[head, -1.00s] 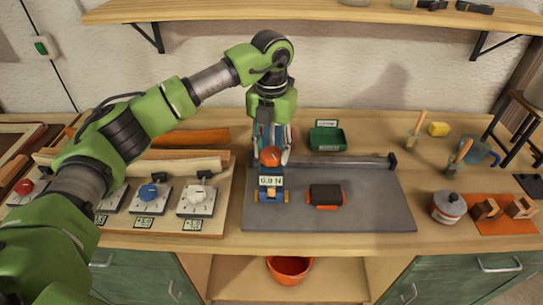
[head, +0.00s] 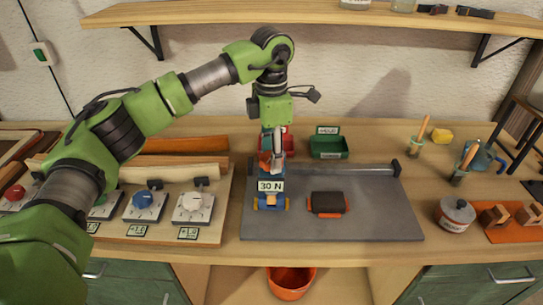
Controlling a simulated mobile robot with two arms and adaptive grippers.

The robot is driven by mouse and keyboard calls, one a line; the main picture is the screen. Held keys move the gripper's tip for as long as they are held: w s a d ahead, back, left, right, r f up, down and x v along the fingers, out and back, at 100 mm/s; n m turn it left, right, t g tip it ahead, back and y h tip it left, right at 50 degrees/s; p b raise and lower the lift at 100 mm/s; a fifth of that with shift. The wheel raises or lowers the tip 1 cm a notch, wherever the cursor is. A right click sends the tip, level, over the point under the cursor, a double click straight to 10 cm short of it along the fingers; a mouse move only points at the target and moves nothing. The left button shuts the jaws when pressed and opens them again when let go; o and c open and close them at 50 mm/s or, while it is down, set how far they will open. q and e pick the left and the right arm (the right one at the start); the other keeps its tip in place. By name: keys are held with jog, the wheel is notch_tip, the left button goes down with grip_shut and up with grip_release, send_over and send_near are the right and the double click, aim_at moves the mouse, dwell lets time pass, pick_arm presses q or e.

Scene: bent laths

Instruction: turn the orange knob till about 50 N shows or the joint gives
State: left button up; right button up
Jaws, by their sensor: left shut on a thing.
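My left gripper (head: 271,160) comes down from above and is shut on the orange knob (head: 265,158), which shows only in part between the fingers. The knob tops a small blue device (head: 271,203) with yellow feet on the grey plate (head: 370,222). The display (head: 271,186) on the device's front reads 30 N. The joint being loaded is hidden behind the device and gripper. My right gripper is not in view.
A black and orange block (head: 327,203) sits right of the device. Left is a board with several dials, one white (head: 193,207). A green bin (head: 328,147) stands behind; a lidded pot (head: 455,214) and a mug (head: 484,157) stand right.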

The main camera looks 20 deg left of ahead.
pick_arm(q)
jog(key=shift+m, duration=0.8)
jog(key=o, duration=1.1)
jog(key=shift+r, duration=0.15)
notch_tip(320, 180, up, 12)
jog(key=shift+f, duration=0.2)
